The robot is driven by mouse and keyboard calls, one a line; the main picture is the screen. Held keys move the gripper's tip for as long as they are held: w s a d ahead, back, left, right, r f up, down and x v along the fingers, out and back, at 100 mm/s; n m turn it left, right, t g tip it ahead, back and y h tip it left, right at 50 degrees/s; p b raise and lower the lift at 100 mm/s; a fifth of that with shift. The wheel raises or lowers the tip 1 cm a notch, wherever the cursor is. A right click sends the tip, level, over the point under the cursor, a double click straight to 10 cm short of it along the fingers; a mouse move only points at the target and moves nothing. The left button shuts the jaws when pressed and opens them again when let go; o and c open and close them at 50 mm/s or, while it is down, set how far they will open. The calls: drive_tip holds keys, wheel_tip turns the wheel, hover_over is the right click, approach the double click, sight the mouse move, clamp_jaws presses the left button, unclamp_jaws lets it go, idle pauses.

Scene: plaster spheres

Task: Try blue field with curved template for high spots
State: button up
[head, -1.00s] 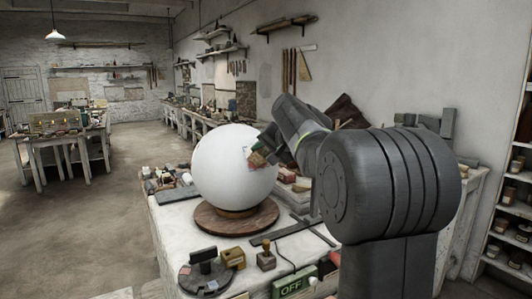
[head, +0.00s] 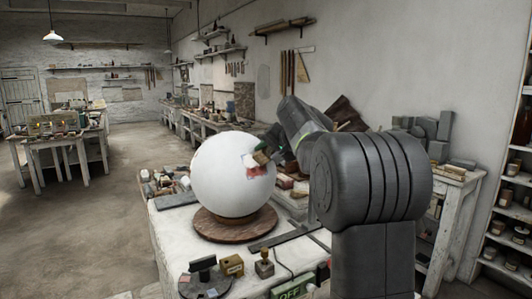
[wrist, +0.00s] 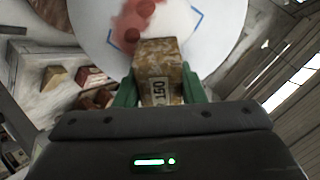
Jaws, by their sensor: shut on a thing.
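A large white plaster sphere (head: 225,178) sits on a round brown turntable (head: 220,227) on the bench. Its right side carries a red-smudged patch (head: 257,172). In the wrist view the sphere (wrist: 213,50) shows blue corner lines (wrist: 126,42) around red smudges (wrist: 138,14). My gripper (wrist: 160,92) has green fingers shut on a worn brown block (wrist: 160,62) labelled "150". In the head view the block (head: 262,157) is at the sphere's upper right, beside the red patch. I cannot tell whether it touches the plaster. I cannot make out a curved template.
A dark long strip (head: 284,238) lies right of the turntable. In front are a round dark plate (head: 205,290), a small yellow-brown box (head: 231,265), a knobbed tool (head: 264,263) and a green OFF box (head: 291,290). Blocks crowd the bench behind the sphere.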

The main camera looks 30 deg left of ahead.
sight(268, 161)
drive_tip(key=shift+s+d+f+b, duration=0.25)
drive_tip(key=shift+s+b, duration=0.3)
drive_tip(key=shift+s, duration=0.1)
drive_tip(key=shift+s+d+r, duration=0.1)
drive_tip(key=shift+s+d, duration=0.25)
drive_tip(key=shift+s, duration=0.15)
drive_tip(key=shift+w, duration=0.1)
drive_tip(key=f+b, duration=0.1)
drive_tip(key=b, duration=0.1)
drive_tip(key=y+b, duration=0.1)
drive_tip(key=b, duration=0.1)
drive_tip(key=shift+d+f+b, duration=0.35)
drive_tip(key=shift+f, duration=0.05)
drive_tip(key=b, duration=0.2)
drive_tip(key=d+f+y+b, duration=0.1)
drive_tip(key=b, duration=0.2)
drive_tip(key=shift+s+f+t, duration=0.25)
drive_tip(key=shift+f+t, duration=0.05)
drive_tip(key=shift+d+b, duration=0.1)
drive_tip(key=shift+b, duration=0.3)
drive_tip(key=shift+s, duration=0.1)
